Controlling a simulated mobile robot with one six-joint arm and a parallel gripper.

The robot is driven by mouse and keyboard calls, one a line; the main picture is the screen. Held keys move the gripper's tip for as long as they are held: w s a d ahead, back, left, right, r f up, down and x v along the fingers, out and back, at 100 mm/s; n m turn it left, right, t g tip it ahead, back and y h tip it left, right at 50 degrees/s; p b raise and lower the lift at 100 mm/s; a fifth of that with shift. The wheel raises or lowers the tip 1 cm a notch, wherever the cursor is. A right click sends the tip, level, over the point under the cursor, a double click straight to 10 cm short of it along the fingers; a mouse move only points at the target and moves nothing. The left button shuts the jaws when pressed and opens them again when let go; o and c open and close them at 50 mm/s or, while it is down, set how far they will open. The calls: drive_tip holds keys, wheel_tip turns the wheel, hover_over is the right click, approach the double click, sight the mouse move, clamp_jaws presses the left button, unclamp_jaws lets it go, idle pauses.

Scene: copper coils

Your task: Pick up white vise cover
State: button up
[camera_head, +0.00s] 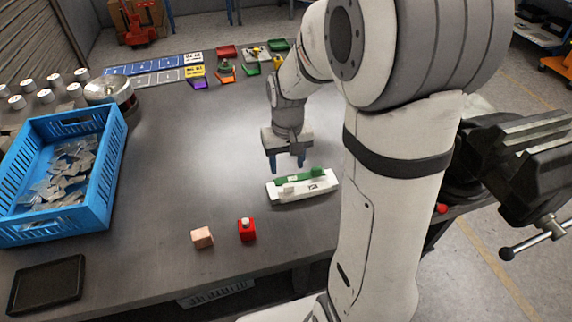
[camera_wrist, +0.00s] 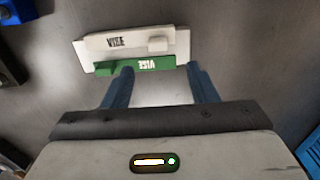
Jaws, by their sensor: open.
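The white vise cover (camera_head: 304,193) lies on the grey table, with a green vise cover (camera_head: 317,172) along its far side. In the wrist view the white cover (camera_wrist: 128,42) has dark lettering and a small raised block. The green cover (camera_wrist: 140,66) lies between it and my fingers, close against or touching the white one. My gripper (camera_head: 287,168) points down just beyond the covers in the head view. It is open and empty. In the wrist view its two blue fingers (camera_wrist: 160,70) are apart, near the green cover.
A blue crate (camera_head: 112,150) of small clear bags stands at the left. A red block (camera_head: 246,229) and a pinkish block (camera_head: 202,238) sit near the front edge. A black tray (camera_head: 47,284) lies front left. A dark vise (camera_head: 520,165) is at the right. The table's middle is clear.

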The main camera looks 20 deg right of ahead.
sight(288, 184)
wheel_tip(288, 184, down, 9)
drive_tip(key=shift+d+r, duration=0.15)
drive_tip(key=shift+r, duration=0.05)
idle(0.3)
drive_tip(key=shift+c, duration=0.3)
drive_tip(key=c, duration=1)
wheel_tip(288, 184, up, 10)
drive_tip(key=shift+r, duration=0.1)
